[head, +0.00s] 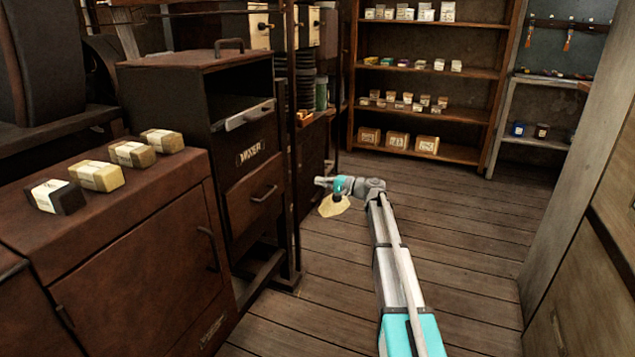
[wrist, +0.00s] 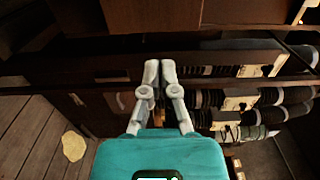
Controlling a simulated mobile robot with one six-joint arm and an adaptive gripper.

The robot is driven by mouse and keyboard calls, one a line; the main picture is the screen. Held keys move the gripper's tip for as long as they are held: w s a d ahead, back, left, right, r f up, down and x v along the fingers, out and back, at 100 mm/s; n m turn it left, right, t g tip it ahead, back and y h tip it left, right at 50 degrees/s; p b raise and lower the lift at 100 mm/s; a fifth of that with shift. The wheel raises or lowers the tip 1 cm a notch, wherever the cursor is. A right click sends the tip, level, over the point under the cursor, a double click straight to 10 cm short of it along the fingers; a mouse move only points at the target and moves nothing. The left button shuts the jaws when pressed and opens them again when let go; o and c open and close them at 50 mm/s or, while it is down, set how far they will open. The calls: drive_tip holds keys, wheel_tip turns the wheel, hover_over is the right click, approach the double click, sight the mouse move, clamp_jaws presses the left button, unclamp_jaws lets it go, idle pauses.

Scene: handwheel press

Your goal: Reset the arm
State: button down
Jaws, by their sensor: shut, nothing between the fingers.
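My arm (head: 392,250) reaches out over the wooden floor, and its end bends to the left toward the dark cabinets. My gripper (head: 318,182) points left, in front of the mixer cabinet's right side. In the wrist view my gripper (wrist: 160,68) has its two grey fingers together, with nothing between them. The teal gripper body (wrist: 160,158) fills the bottom of that view.
The mixer cabinet (head: 250,155) and a brown cabinet (head: 140,265) with several wrapped blocks (head: 97,175) stand at left. A pale yellow patch (head: 334,206) lies on the floor. Shelves (head: 430,115) stand at the back. Floor (head: 465,230) right of the arm is clear.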

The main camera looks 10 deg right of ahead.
sight(279, 173)
drive_tip(key=shift+x, duration=6.45)
drive_tip(key=s+a+f+n+g+h+p, duration=0.1)
drive_tip(key=s+f+n+g+h, duration=0.35)
drive_tip(key=s, duration=0.85)
drive_tip(key=s+a+f+n+g+h, duration=0.1)
drive_tip(key=s+f+g+h, duration=0.1)
drive_tip(key=s+f, duration=0.85)
drive_tip(key=s+d+n+g+h+p, duration=0.15)
drive_tip(key=s+d+h, duration=0.25)
drive_tip(key=s, duration=0.9)
drive_tip(key=s+d+g+h, duration=0.2)
drive_tip(key=s+d+h, duration=0.3)
drive_tip(key=s, duration=0.8)
wheel_tip(279, 173, up, 37)
drive_tip(key=p, duration=3.7)
drive_tip(key=shift+w+a+f+p, duration=0.2)
drive_tip(key=shift+a+p, duration=0.1)
drive_tip(key=shift+y, duration=0.25)
